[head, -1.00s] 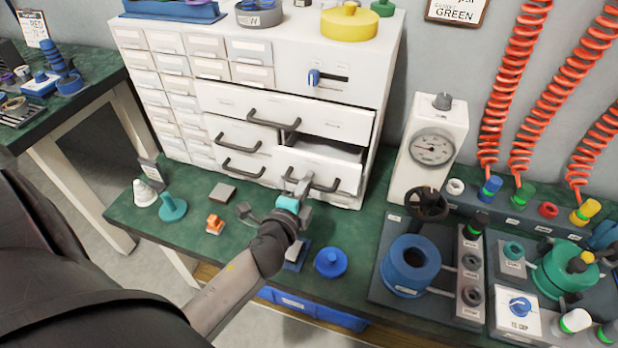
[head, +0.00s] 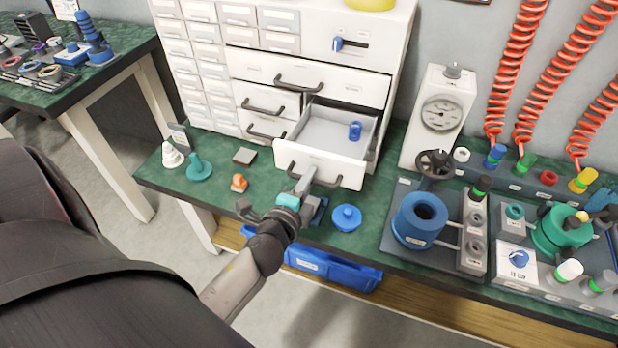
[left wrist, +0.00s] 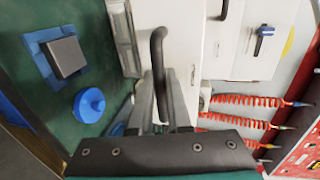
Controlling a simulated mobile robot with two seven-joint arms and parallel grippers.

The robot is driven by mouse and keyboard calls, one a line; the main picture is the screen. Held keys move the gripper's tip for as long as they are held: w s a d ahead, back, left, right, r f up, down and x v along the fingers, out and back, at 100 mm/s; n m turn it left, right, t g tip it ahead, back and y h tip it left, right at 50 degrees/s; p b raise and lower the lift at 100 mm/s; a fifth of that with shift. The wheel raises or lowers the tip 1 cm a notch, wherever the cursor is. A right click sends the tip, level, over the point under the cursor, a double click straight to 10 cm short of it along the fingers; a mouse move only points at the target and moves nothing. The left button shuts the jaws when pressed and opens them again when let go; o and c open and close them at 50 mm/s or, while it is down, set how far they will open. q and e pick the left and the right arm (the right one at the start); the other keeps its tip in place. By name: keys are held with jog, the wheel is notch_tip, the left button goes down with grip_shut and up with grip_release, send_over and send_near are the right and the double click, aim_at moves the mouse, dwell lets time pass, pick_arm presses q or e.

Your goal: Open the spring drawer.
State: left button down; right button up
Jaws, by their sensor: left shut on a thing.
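The lower right drawer (head: 318,164) of the white cabinet is pulled well out, and its pale inside shows. A small blue piece (head: 355,131) stands in it toward the right. My left gripper (head: 303,182) is at the drawer's front, shut on its dark handle. In the left wrist view the handle (left wrist: 157,55) runs down between the two fingers of my left gripper (left wrist: 163,95). Part of the handle is hidden by the gripper in the head view. My right gripper is in neither view.
Other cabinet drawers (head: 310,77) are closed. A blue knobbed disc (head: 346,217) and an orange piece (head: 239,183) stand on the green bench top near my gripper. A gauge unit (head: 437,118) and a blue ring fixture (head: 419,219) stand to the right.

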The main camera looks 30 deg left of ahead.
pick_arm(q)
jog(key=c, duration=1.2)
grip_release()
jog(key=shift+o, duration=0.2)
jog(key=b+v, duration=0.2)
jog(key=v, duration=1.3)
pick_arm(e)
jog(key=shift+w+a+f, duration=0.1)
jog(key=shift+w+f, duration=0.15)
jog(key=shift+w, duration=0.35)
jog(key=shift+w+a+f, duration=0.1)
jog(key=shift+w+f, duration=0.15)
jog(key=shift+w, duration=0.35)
pick_arm(q)
jog(key=shift+s, duration=0.1)
